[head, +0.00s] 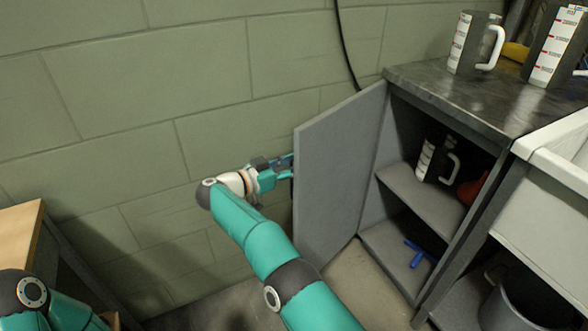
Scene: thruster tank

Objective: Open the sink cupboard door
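The grey sink cupboard door (338,172) stands swung wide open to the left of the cupboard (418,196), and the shelved inside shows. My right gripper (287,168) is at the outer side of the door, close to its free edge. The fingertips are partly hidden by the door edge, so I cannot tell whether they touch it or are shut. Of my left arm only a part shows at the bottom left; its gripper is out of view.
Inside, a jug (436,162) and a red object (470,190) stand on the shelf, with a blue object (418,253) below. Jugs (474,42) stand on the dark worktop (450,95). A white sink (555,150) is at right, a wooden table (18,240) at left.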

